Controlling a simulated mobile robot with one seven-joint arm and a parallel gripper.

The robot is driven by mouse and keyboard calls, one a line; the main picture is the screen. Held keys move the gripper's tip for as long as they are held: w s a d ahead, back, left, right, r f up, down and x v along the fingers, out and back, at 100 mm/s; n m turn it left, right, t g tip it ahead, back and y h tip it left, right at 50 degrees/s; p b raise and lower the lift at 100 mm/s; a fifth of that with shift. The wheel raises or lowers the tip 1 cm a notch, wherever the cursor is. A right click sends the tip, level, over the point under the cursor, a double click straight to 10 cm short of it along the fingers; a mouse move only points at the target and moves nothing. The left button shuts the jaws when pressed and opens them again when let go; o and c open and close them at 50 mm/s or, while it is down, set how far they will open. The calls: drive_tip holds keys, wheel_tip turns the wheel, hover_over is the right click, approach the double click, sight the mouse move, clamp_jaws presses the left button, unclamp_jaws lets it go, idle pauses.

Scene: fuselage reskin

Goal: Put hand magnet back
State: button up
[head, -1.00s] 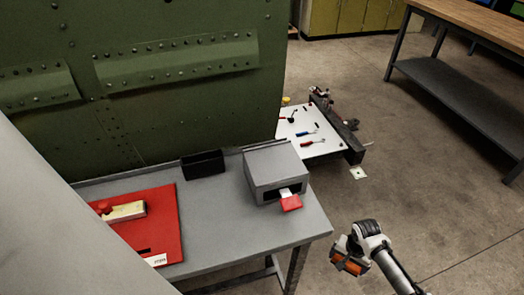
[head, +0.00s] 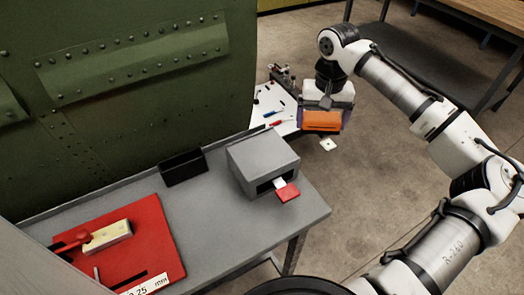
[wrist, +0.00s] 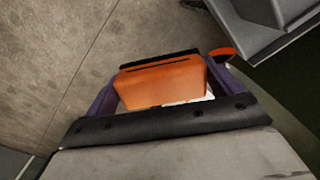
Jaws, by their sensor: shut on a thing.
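My gripper (head: 325,112) is out over the floor, right of the grey workbench and near the white tool board in the head view. It is shut on an orange block (head: 320,122), which I take to be the hand magnet. In the wrist view the orange block (wrist: 163,84) sits between the purple fingers of my gripper (wrist: 162,92). A black edge runs along its far side. Its underside is mostly hidden.
The grey workbench (head: 222,215) carries a black open holder (head: 184,167), a grey box (head: 262,158) with a red-ended piece (head: 287,192) sticking out, and a red mat (head: 155,230). A green riveted panel (head: 120,100) stands behind. Floor (head: 375,190) right of the bench is clear.

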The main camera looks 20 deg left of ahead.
drive_tip(key=s+a+r+n, duration=0.2)
drive_tip(key=s+a+r, duration=0.15)
drive_tip(key=r, duration=0.35)
drive_tip(key=s+a+r+n, duration=0.2)
drive_tip(key=s+a+r, duration=0.15)
drive_tip(key=r, duration=0.45)
wheel_tip(320, 180, up, 8)
drive_tip(key=n, duration=0.3)
hover_over(263, 154)
wheel_tip(263, 154, down, 20)
drive_tip(key=shift+r, duration=0.25)
drive_tip(key=shift+f, duration=0.2)
drive_tip(key=o, duration=0.7)
drive_tip(key=shift+r, duration=0.15)
wheel_tip(263, 154, up, 12)
drive_tip(key=shift+r+b, duration=0.1)
drive_tip(key=shift+b, duration=0.2)
